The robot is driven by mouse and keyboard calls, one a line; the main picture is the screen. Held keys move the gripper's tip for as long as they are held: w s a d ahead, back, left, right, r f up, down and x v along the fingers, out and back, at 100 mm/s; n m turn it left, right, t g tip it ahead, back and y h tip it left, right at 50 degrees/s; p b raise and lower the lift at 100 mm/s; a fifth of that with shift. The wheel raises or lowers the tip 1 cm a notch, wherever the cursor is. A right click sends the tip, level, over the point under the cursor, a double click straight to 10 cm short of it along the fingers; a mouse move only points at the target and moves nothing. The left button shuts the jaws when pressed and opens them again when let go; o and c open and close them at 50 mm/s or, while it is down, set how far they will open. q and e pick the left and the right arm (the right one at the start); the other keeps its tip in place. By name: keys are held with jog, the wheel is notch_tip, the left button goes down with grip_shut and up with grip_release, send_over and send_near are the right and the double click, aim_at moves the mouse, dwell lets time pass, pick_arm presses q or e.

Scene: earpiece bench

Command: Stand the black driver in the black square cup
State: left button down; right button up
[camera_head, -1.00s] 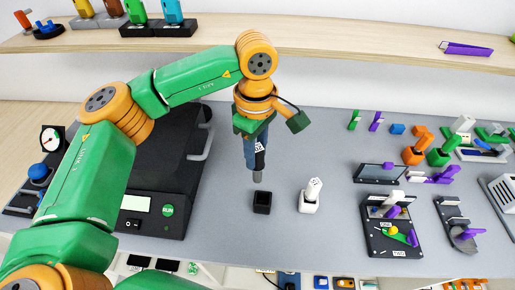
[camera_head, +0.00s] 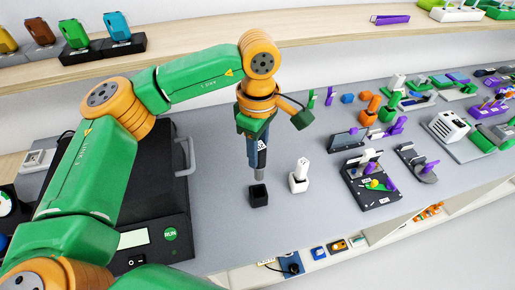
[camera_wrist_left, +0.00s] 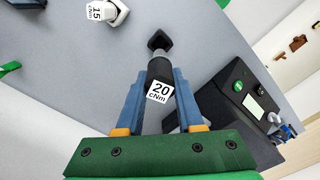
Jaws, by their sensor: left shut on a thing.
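My left gripper (camera_head: 257,150) is shut on the black driver (camera_head: 262,158), which hangs nearly upright with its grey end down. In the left wrist view the driver (camera_wrist_left: 160,72) shows a white "20 cNm" label between the blue fingers. The black square cup (camera_head: 259,197) stands on the grey bench right under the driver's lower end. The cup also shows in the left wrist view (camera_wrist_left: 158,40), just beyond the driver. I cannot tell whether the driver's end is inside the cup or just above it. My right gripper is not in view.
A white driver (camera_head: 302,167) stands in a white cup (camera_head: 298,185) to the right of the black cup. A black machine (camera_head: 132,230) with a green RUN button is at the left. Dark fixtures (camera_head: 367,190) stand further right. The bench in front of the cups is clear.

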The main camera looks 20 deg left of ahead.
aim_at(258, 180)
pick_arm(q)
notch_tip(258, 180, down, 11)
jog(key=b, duration=0.9)
jog(key=shift+f+b, duration=0.25)
jog(key=shift+b, duration=0.25)
jog(key=shift+c, duration=2.3)
grip_release()
notch_tip(258, 180, up, 7)
jog(key=shift+b, duration=0.55)
jog(key=shift+s, duration=0.1)
